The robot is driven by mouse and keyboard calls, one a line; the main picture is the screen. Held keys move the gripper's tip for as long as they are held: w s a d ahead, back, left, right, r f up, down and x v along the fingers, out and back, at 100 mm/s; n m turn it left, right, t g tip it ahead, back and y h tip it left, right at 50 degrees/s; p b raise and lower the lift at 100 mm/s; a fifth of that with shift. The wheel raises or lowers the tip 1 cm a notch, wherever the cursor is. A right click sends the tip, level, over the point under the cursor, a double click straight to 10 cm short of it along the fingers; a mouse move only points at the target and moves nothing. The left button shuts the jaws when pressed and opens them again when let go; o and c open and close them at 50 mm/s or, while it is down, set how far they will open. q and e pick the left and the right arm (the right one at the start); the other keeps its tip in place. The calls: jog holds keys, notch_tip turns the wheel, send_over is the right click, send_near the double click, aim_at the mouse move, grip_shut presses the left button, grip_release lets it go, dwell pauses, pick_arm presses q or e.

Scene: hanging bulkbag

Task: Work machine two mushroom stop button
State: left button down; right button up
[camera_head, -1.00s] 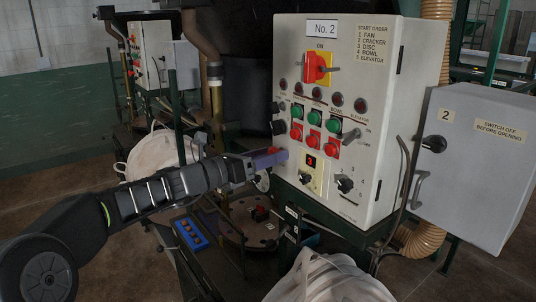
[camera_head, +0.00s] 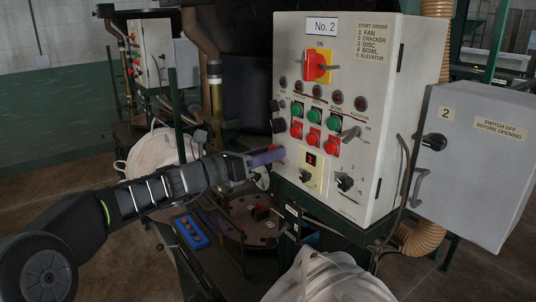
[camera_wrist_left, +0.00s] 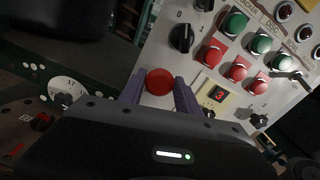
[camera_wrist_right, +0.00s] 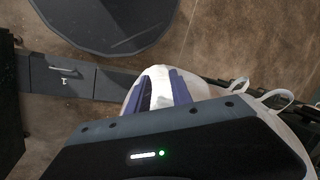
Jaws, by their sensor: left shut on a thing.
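The control box of machine two (camera_head: 340,190) faces me, with a "No. 2" label at its top. The red mushroom stop button (camera_wrist_left: 159,82) is round and sits between the two purple fingers of my left gripper (camera_wrist_left: 158,92) in the left wrist view. In the head view my left gripper (camera_head: 268,157) reaches in from the left to the box's lower left edge and hides the button. Its fingers are shut on the button's sides. My right gripper (camera_wrist_right: 162,92) shows in the right wrist view, fingers apart, over a white bag (camera_wrist_right: 158,90). Whether the fingers touch the bag I cannot tell.
Green and red push buttons (camera_head: 314,125), a red-yellow main switch (camera_head: 318,67) and a display reading 3 (camera_head: 311,161) are close by on the box. A grey switch box (camera_head: 475,165) stands right. A white bulk bag (camera_head: 328,280) is below; a blue tray (camera_head: 190,232) lies left.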

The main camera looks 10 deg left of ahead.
dwell(0.3)
pick_arm(q)
jog(key=shift+s+a+f, duration=0.1)
jog(key=shift+s+a, duration=0.25)
jog(key=c, duration=1.3)
grip_release()
jog(key=o, duration=0.3)
jog(key=shift+s+a, duration=0.1)
jog(key=shift+s, duration=0.05)
jog(key=shift+o, duration=0.7)
jog(key=b+v, duration=0.2)
jog(key=v, duration=0.5)
jog(key=shift+s, duration=0.25)
